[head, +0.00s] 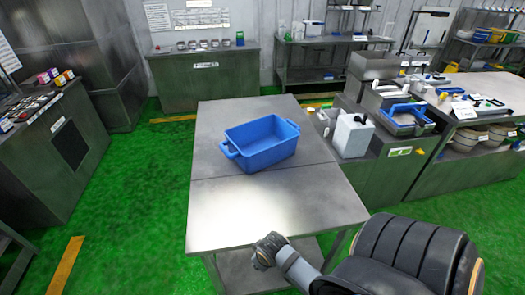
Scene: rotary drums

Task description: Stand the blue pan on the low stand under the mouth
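The blue pan (262,155) is a rectangular tub with a handle at each end. It sits upright and looks empty on the far half of a steel table (240,215) in the middle of the head view. My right gripper (265,252) is at the table's near edge, well short of the pan and apart from it. It is small and dark here, so I cannot tell whether its fingers are open or shut. My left gripper is out of view. I cannot make out a drum mouth or a low stand beneath one.
A white jug (352,134) stands on a steel counter right of the table. A control console (50,135) stands at the left. Green floor (135,215) is open left of the table. The table top nearer me is bare. A cabinet (203,79) stands at the back.

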